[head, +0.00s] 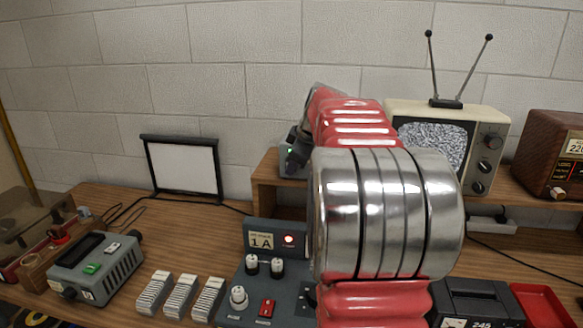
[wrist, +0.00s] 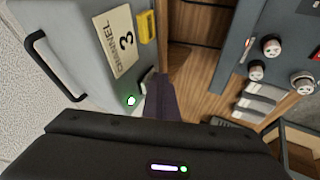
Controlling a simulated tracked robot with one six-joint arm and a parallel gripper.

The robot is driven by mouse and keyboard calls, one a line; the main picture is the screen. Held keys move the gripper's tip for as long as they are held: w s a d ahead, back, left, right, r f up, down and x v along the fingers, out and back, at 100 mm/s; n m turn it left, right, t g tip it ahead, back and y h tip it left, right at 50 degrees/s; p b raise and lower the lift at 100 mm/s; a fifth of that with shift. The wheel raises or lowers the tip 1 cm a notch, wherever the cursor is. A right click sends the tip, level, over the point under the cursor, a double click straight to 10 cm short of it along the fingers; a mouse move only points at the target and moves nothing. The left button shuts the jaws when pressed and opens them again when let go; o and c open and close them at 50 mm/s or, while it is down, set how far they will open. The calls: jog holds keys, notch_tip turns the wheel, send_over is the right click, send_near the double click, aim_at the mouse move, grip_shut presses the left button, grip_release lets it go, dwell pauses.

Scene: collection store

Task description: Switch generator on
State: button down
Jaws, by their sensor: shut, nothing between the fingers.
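No label I can read says generator, so I cannot tell which device it is. In the wrist view a grey box (wrist: 85,45) carries a "Channel 3" label, a black handle, a yellow part (wrist: 147,27) and a lit green light (wrist: 131,100). My gripper (wrist: 160,82) is shut and empty, its dark fingers beside the box's lower right edge; contact is unclear.
A wooden shelf (head: 266,190) stands behind my arm. A television (head: 493,125) showing static is at right, with a brown radio-like box (head: 556,150) beyond it. A white-panelled frame (head: 184,167), a grey device with a green button (head: 95,268) and several card stacks (head: 180,294) are at left.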

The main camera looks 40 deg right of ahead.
jog(key=shift+r, duration=0.1)
jog(key=shift+r, duration=0.75)
jog(key=s+a+r, duration=0.4)
jog(key=s+r, duration=0.4)
jog(key=shift+a+r, duration=0.25)
dwell(0.4)
dwell(0.5)
